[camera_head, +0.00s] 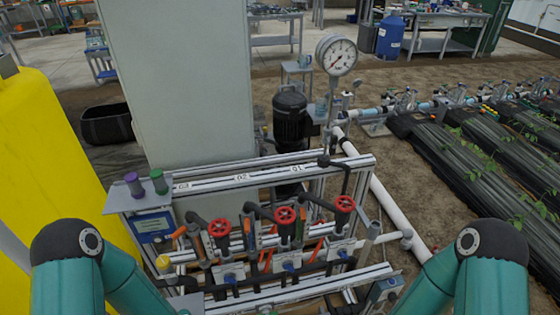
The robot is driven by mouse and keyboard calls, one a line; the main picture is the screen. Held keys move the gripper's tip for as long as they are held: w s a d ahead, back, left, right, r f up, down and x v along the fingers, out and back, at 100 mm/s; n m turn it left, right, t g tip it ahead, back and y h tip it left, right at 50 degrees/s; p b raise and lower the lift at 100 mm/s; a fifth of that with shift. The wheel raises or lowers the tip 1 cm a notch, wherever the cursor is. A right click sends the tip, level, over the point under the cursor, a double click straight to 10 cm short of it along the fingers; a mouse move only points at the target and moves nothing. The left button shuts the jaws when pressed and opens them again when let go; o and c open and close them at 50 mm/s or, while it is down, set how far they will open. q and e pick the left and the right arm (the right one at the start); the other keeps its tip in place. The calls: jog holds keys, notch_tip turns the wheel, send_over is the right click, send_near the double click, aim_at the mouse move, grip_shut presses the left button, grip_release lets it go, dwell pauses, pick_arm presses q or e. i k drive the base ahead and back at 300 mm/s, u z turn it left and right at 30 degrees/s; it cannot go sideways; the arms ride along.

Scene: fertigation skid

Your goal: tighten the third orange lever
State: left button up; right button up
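The skid's aluminium frame (270,172) carries three red handwheels, left (219,227), middle (285,215) and right (345,204). A small orange lever (179,232) shows left of the left wheel. Other narrow orange parts show near the middle wheel (247,238) and right wheel (303,214), partly hidden among black pipes; I cannot tell their exact setting. The top rail bears marks that look like 03, 02 and 01 from left to right. My teal arms come in at the lower left and lower right. Both grippers are outside the view.
A pressure gauge (337,55) stands behind the skid beside a black pump (290,118). A grey cabinet (180,75) is behind and a yellow tank (45,150) at left. Purple (133,184) and green (158,181) knobs top the left shelf. White pipe (385,200) runs at right.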

aim_at(191, 226)
jog(key=u, duration=1.85)
jog(key=i, duration=0.1)
jog(key=z, duration=2.95)
jog(key=k, duration=1.05)
jog(key=u, duration=1)
jog(key=i, duration=1)
